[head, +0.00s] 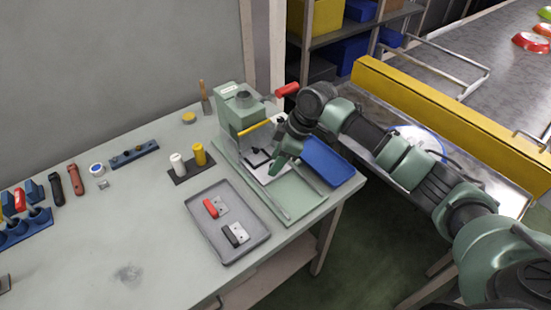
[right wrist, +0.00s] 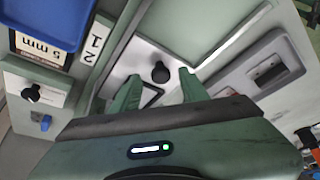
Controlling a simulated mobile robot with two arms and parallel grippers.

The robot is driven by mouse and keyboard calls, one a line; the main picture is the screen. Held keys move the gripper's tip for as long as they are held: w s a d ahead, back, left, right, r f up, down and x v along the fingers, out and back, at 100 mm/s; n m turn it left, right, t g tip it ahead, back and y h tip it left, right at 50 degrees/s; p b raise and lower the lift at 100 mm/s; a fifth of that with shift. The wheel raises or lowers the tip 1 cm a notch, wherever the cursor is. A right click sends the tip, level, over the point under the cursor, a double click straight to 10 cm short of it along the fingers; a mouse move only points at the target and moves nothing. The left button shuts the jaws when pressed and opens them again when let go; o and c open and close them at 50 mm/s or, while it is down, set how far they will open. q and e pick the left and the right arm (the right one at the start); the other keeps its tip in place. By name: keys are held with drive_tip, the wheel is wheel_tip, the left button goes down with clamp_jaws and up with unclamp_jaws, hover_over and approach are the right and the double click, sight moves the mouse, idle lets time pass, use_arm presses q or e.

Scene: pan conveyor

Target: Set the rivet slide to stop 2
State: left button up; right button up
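The green rivet machine (head: 238,104) stands on the table with a light metal plate in its base. In the right wrist view, a black round knob (right wrist: 160,72) stands on a pale metal slide plate (right wrist: 132,62). A white label (right wrist: 93,43) with the digits 1 and 2 lies left of it. My right gripper (right wrist: 160,88) is open, its green fingers spread with the knob showing between the tips; I cannot tell whether they touch it. In the head view my right gripper (head: 277,166) is low over the machine's base and hides part of it. My left gripper is out of view.
A blue tray (head: 327,160) lies right of the gripper. A grey tray (head: 232,252) holds a red-handled and a black-handled part. White and yellow bottles (head: 199,154) stand left of the machine. A red lever handle (head: 287,89) sticks out near my arm. The table's front left is mostly clear.

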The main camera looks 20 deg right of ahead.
drive_tip(key=shift+a, duration=0.1)
drive_tip(key=shift+w+f, duration=0.15)
drive_tip(key=shift+w, duration=0.05)
drive_tip(key=v, duration=0.2)
drive_tip(key=shift+s+r, duration=0.1)
drive_tip(key=shift+r, duration=0.25)
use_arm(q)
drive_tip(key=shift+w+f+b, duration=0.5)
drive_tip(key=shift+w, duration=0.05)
use_arm(e)
drive_tip(key=v, duration=0.5)
drive_tip(key=shift+r, duration=0.1)
